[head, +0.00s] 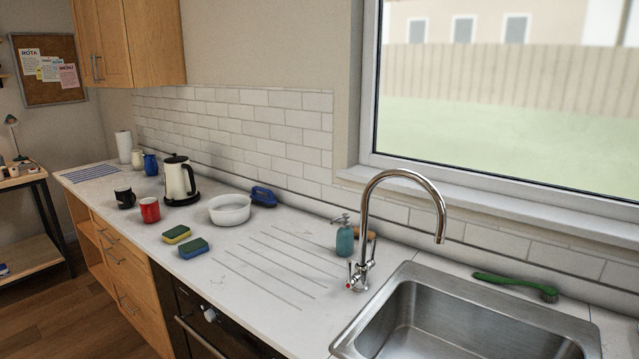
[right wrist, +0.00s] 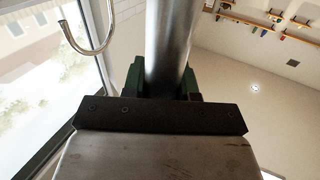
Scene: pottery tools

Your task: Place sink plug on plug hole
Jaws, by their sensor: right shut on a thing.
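The steel sink (head: 440,318) is at the lower right of the head view, and its near part is cut off by the frame edge. The plug hole does not show in either view. In the right wrist view my right gripper (right wrist: 163,82) is shut on a shiny grey metal cylinder (right wrist: 168,35). I cannot tell whether this cylinder is the sink plug, and its far end is cut off at the top of the frame. No other plug shows. My left gripper is not in view.
A tall curved tap (head: 364,235) stands at the sink's back left, and it also shows in the right wrist view (right wrist: 88,50). A teal soap bottle (head: 344,241) is beside it. A green brush (head: 515,287) lies behind the sink. The ribbed drainer (head: 270,265) is clear.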

